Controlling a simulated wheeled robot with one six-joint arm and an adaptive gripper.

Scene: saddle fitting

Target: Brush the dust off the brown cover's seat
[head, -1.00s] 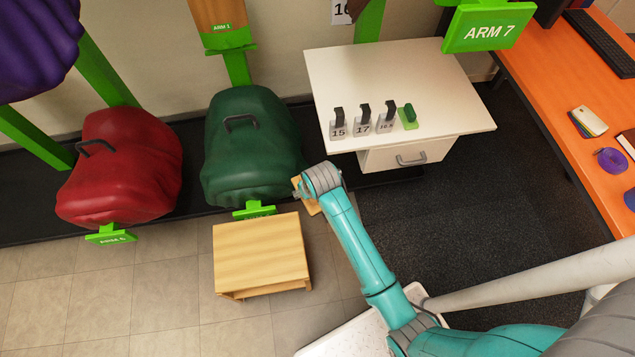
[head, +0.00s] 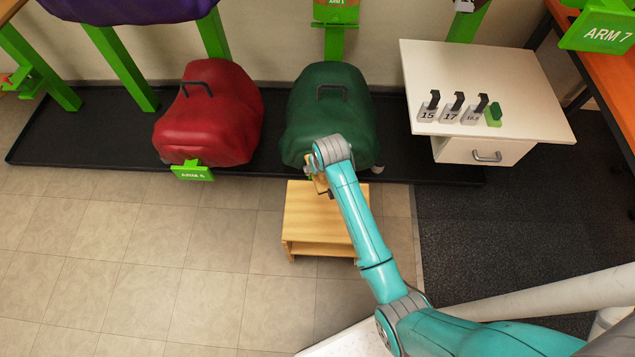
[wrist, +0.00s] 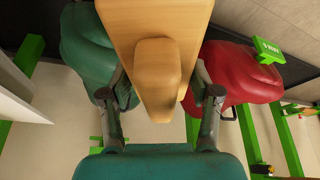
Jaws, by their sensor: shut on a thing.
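My gripper (head: 322,184) is at the front lower edge of the green cover, above the back of the wooden step stool in the head view. In the wrist view my gripper (wrist: 160,85) has a finger on each side of a tan wooden block with a rounded knob (wrist: 158,75) and is shut on it. This looks like a wooden brush; no bristles are seen. In the head view it is mostly hidden by my wrist. I cannot make out a brown cover for certain, so its seat and any dust are not seen.
A green cover (head: 325,105), a red cover (head: 215,115) and a purple cover (head: 140,8) sit along the wall. The wooden step stool (head: 310,215) stands below my gripper. A white cabinet (head: 530,90) with numbered tags is at right. The tiled floor (head: 130,250) at left is clear.

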